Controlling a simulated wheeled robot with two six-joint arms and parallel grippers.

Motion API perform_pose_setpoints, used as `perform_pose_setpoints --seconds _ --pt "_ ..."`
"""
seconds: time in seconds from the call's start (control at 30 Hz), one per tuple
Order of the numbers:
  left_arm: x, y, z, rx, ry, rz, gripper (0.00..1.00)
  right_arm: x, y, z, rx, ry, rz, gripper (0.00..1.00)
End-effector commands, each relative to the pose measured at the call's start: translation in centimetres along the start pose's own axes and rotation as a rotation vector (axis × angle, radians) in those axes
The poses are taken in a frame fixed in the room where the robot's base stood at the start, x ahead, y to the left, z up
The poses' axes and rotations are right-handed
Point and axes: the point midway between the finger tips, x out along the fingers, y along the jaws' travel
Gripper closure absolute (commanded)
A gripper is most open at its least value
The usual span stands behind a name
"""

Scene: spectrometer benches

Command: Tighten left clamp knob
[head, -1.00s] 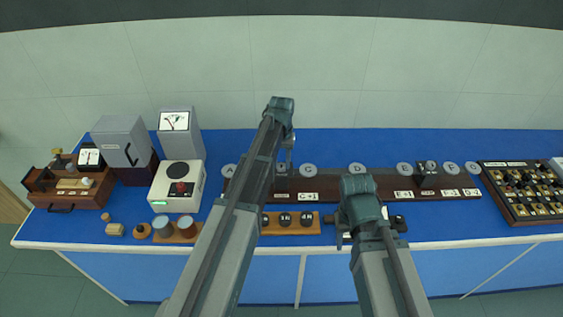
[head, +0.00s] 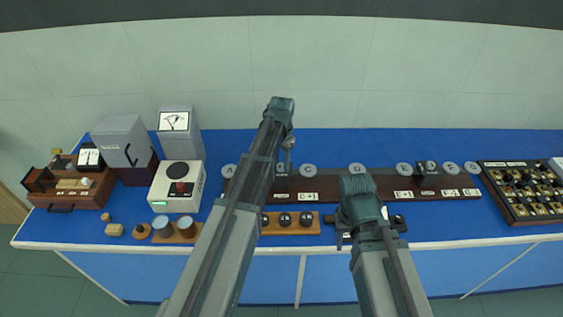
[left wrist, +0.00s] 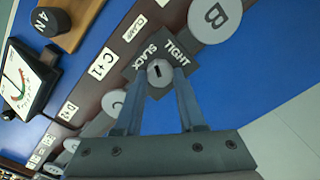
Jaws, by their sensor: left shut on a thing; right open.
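The left clamp knob shows in the left wrist view (left wrist: 158,70), a small dark-slotted knob on a dark square plate lettered SLACK and TIGHT. My left gripper (left wrist: 159,78) is shut on it, one finger on each side. In the head view my left gripper (head: 288,150) reaches down to the dark clamp block (head: 281,184) on the long brown rail (head: 345,182). The slot's exact setting is hard to read. My right gripper (head: 345,232) is low near the bench's front edge, mostly hidden by its own arm, apart from the clamp.
Lettered grey discs (head: 357,169) line the rail, one marked B (left wrist: 215,16) close to my left gripper. A wooden block with several dark weights (head: 285,219) lies in front. A dial meter (left wrist: 27,85) stands nearby. Blue bench behind the rail is clear.

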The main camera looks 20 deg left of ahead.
Motion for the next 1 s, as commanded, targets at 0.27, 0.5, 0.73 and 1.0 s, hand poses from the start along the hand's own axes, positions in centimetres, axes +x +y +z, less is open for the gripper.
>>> perform_pose_setpoints --seconds 0.27,0.5,0.73,1.0 --pt "0.01 0.08 0.03 0.262 -0.001 0.0 1.0 0.01 0.0 0.0 0.0 0.0 0.0 0.5" --pt "0.01 0.14 0.06 0.489 -0.001 0.0 1.0 0.01 0.0 0.0 0.0 0.0 0.0 0.5" --pt "0.01 0.19 0.09 0.701 -0.001 0.0 1.0 0.01 0.0 0.0 0.0 0.0 0.0 0.5" --pt "0.01 0.22 0.13 0.904 -0.001 0.0 1.0 0.01 0.0 0.0 0.0 0.0 0.0 0.5"
